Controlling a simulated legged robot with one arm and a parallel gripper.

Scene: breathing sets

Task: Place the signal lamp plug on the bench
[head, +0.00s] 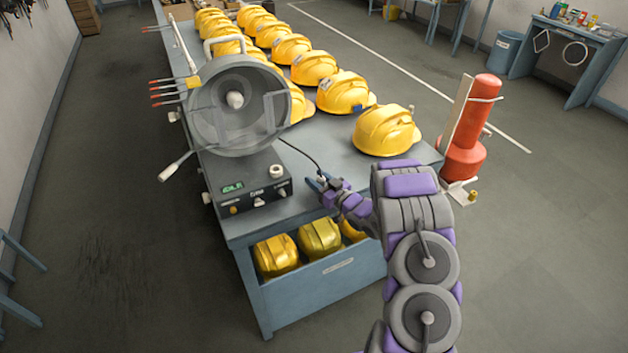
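The signal lamp (238,104) is a large grey round lamp with a clear front, mounted over a black control box (252,188) at the bench's near left. A thin black cable (300,152) runs from beside the lamp to the small plug (322,179), which sits between my gripper's fingers. My gripper (323,183) appears shut on the plug, near the front edge of the bench (335,158). The fingers hide most of the plug. From this angle I cannot tell whether the plug touches the bench top.
Yellow helmets (386,130) stand in rows along the bench, the nearest just behind my gripper. More helmets (320,238) lie in the bin (330,277) below. A red cylinder (466,135) stands at the bench's right end. Bare bench top shows between the control box and nearest helmet.

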